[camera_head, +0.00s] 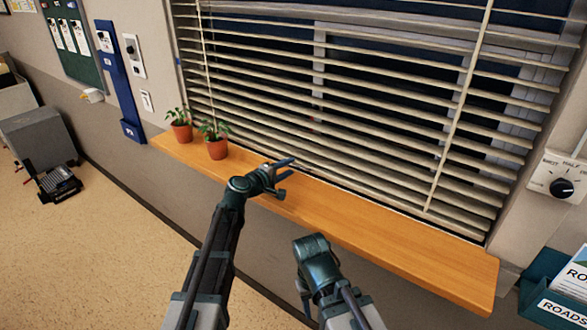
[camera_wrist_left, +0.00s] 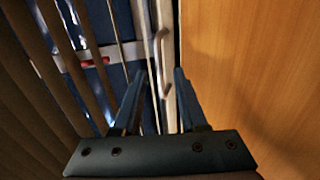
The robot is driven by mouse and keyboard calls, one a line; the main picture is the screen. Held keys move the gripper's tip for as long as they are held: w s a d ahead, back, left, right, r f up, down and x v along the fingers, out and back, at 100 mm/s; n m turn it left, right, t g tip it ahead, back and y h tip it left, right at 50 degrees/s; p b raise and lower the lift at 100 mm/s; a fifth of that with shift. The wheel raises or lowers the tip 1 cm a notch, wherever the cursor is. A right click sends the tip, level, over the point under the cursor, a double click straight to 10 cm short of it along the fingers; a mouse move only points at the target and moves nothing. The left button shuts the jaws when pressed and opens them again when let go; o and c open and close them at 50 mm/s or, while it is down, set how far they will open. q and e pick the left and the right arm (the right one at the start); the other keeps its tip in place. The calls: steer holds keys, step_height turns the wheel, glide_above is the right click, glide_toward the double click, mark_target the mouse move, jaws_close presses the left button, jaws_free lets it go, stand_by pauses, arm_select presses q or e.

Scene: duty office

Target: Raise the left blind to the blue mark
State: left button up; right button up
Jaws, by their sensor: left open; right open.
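A beige slatted blind (camera_head: 370,105) covers most of the window, its lowest slats close to the wooden sill. My left gripper (camera_head: 290,168) is open just above the sill at the blind's lower edge. In the left wrist view, a pale bottom rail (camera_wrist_left: 168,50) with a thin curved handle (camera_wrist_left: 159,60) lies ahead, the handle between the lines of my open fingers (camera_wrist_left: 158,88). I cannot tell whether they touch it. My right gripper (camera_head: 305,298) is low, in front of the sill.
Two potted plants (camera_head: 217,146) stand on the left end of the wooden sill (camera_head: 400,245). A dial (camera_head: 561,188) is on the wall at right, above a teal leaflet holder (camera_head: 540,300). A blue panel (camera_head: 118,80) hangs at left. The sill's right part is clear.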

mark_target(293, 165)
arm_select(q)
steer(key=shift+x, duration=1.7)
steer(key=shift+c, duration=0.2)
jaws_close()
